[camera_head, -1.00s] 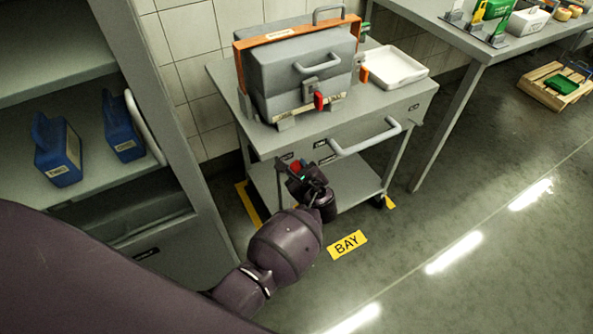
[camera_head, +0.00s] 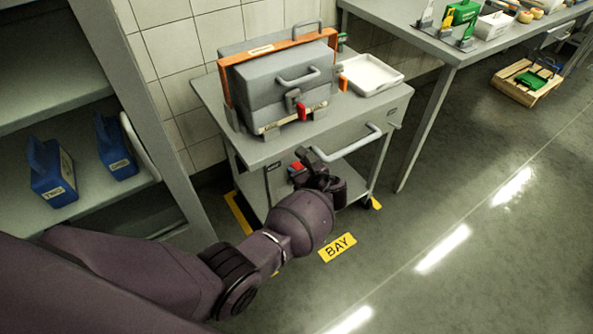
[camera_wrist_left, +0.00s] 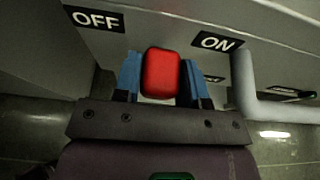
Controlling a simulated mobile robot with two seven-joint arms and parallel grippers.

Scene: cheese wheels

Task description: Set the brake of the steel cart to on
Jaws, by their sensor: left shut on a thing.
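The steel cart (camera_head: 335,135) stands against the tiled wall, with a grey case strapped on its top. Its brake lever has a red knob, seen close in the left wrist view (camera_wrist_left: 160,73) and small in the head view (camera_head: 296,168). My left gripper (camera_head: 303,165) is at the cart's front below the top. In the wrist view its blue fingers (camera_wrist_left: 161,80) are shut on the red knob, one on each side. The OFF label (camera_wrist_left: 96,20) is to the left of the knob and the ON label (camera_wrist_left: 217,42) to the right; the knob is between them. My right gripper is not in view.
The cart's push handle (camera_head: 345,145) is just right of my gripper. A white tray (camera_head: 372,72) is on the cart top. A shelf with blue containers (camera_head: 50,172) stands at left. A workbench (camera_head: 440,45) is at the right. Floor in front is clear.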

